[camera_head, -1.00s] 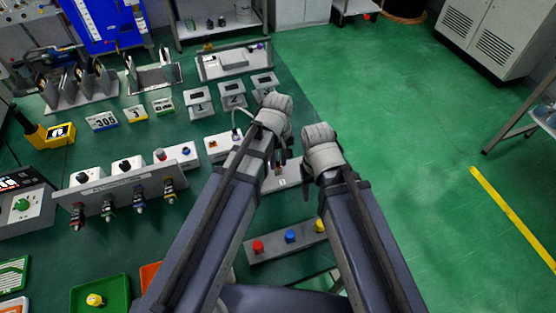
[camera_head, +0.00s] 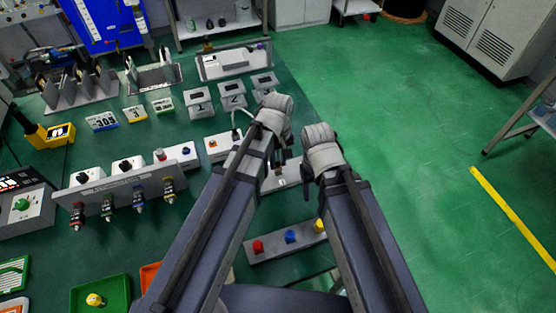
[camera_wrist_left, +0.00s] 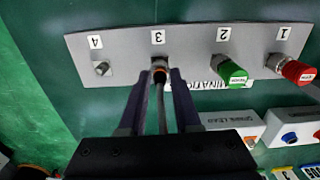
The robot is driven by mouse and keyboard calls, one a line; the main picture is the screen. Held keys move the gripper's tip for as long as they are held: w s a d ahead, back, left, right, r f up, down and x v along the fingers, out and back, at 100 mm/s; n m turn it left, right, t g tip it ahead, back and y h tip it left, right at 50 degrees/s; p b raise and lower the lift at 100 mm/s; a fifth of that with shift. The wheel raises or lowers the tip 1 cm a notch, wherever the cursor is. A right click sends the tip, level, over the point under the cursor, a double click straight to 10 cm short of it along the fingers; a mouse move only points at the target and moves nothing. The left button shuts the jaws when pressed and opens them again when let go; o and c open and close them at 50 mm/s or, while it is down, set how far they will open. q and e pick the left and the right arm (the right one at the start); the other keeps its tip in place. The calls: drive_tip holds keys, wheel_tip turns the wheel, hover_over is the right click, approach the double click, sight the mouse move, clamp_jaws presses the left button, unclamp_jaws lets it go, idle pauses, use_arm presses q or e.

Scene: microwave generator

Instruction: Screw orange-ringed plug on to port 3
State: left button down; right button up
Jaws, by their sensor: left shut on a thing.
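In the left wrist view a grey plate (camera_wrist_left: 120,68) carries ports marked 4, 3, 2 and 1, seen upside down. The orange-ringed plug (camera_wrist_left: 160,70), with a dark cable running back from it, is at port 3 (camera_wrist_left: 158,58), lined up with it and seemingly touching. How far it is screwed on cannot be told. My left gripper (camera_wrist_left: 162,80) is shut on the plug. In the head view the left gripper (camera_head: 279,160) is partly hidden by its arm, over the plate (camera_head: 288,178). My right gripper (camera_head: 310,190) is small and dark there; its jaws are unclear.
Port 4 (camera_wrist_left: 102,68) is bare. A green cap (camera_wrist_left: 234,76) sits at port 2 and a red cap (camera_wrist_left: 298,72) at port 1. White boxes (camera_wrist_left: 233,122) stand close by. A strip with red, blue and yellow knobs (camera_head: 285,241) lies nearer me.

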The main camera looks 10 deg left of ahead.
sight(278, 161)
use_arm(q)
drive_tip(key=shift+f+b, duration=0.55)
use_arm(e)
drive_tip(key=shift+f, duration=0.55)
use_arm(q)
drive_tip(key=c, duration=0.5)
unclamp_jaws()
drive_tip(key=shift+c, duration=0.2)
use_arm(e)
drive_tip(key=shift+r, duration=0.1)
use_arm(q)
wheel_tip(278, 161, up, 8)
drive_tip(key=p, duration=0.8)
drive_tip(key=shift+f, duration=0.1)
use_arm(e)
wheel_tip(278, 161, up, 8)
drive_tip(key=shift+f, duration=0.2)
use_arm(q)
drive_tip(key=shift+s, duration=0.1)
